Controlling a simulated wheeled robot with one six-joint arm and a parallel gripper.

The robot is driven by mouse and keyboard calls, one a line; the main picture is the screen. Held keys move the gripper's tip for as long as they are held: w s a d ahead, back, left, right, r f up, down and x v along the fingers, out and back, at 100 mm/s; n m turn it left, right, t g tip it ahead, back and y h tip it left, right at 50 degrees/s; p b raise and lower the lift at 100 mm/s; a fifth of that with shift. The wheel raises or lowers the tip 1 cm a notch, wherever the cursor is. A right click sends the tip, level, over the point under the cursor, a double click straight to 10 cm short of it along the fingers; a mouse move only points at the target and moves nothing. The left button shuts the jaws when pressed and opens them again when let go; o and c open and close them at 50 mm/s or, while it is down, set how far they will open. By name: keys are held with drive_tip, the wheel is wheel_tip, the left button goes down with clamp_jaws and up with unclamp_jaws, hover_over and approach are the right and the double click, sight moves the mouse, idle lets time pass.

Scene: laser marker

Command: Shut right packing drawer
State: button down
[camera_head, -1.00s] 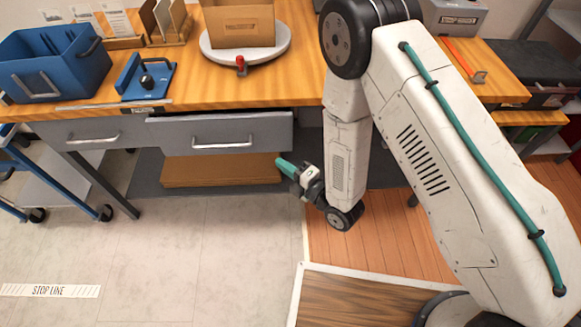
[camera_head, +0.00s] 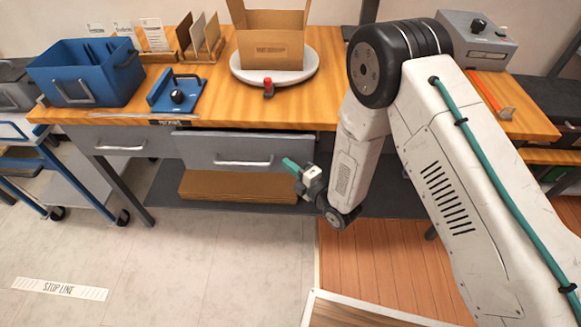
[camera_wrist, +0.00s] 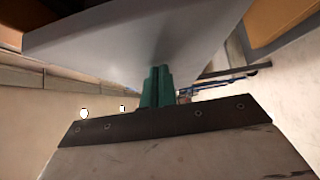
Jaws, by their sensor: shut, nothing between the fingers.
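The right packing drawer (camera_head: 215,146) is a grey front with a pale bar handle (camera_head: 243,162), under the wooden bench. It stands out from the bench, partly open, with a dark gap along its top right. My gripper (camera_head: 286,162) is shut and empty, its teal fingers at the lower right corner of the drawer front. In the wrist view the shut fingers (camera_wrist: 157,86) point up against a large grey surface (camera_wrist: 140,40), likely the drawer. I cannot tell whether they touch it.
The left drawer (camera_head: 110,136) sits flush with the bench. On the bench top (camera_head: 215,105) are a blue bin (camera_head: 75,80), a blue fixture (camera_head: 165,100) and a turntable (camera_head: 300,72) with a cardboard box (camera_head: 272,35). A brown carton (camera_head: 235,188) lies on the lower shelf. The floor in front is clear.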

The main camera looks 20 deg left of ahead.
sight(297, 159)
drive_tip(key=w, duration=0.2)
drive_tip(key=w+a, duration=0.1)
drive_tip(key=w, duration=0.1)
drive_tip(key=shift+w, duration=0.2)
drive_tip(key=shift+w+r, duration=0.15)
drive_tip(key=shift+w, duration=0.2)
